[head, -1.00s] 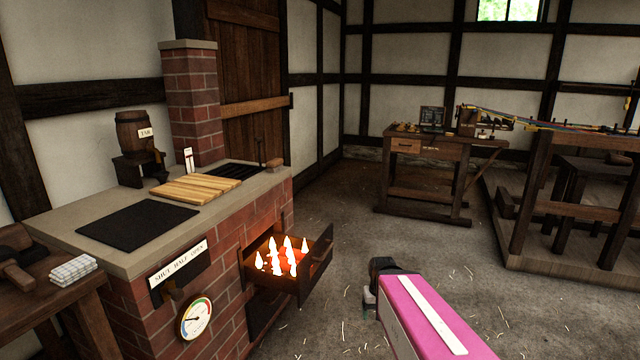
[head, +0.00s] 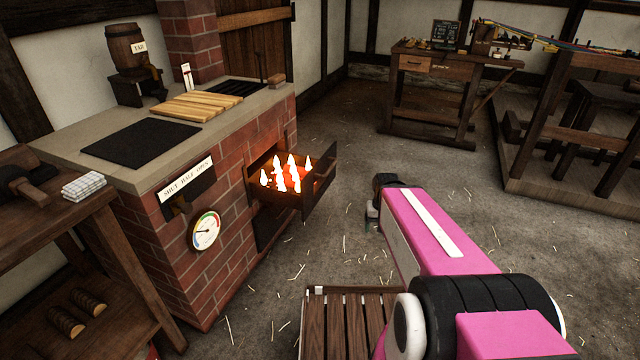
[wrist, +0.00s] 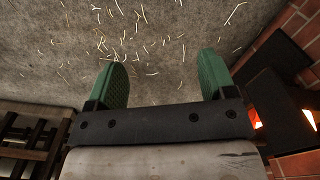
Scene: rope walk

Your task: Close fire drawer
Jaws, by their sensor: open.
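The fire drawer (head: 318,190) sticks out of the brick stove (head: 215,245), pulled open, with glowing flame shapes (head: 285,172) inside. Its dark front panel faces right. In the wrist view, part of the drawer shows dark with an orange glow (wrist: 258,124) at the right edge. My gripper (head: 371,215) is to the right of the drawer front, apart from it. In the wrist view its two green fingers (wrist: 165,80) are spread with nothing between them, over the straw-strewn floor.
A slatted wooden platform (head: 350,325) lies low at the front. A wooden side table (head: 75,215) stands left of the stove. A workbench (head: 450,75) and a timber frame (head: 575,135) stand at the back right. Open floor lies right of the drawer.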

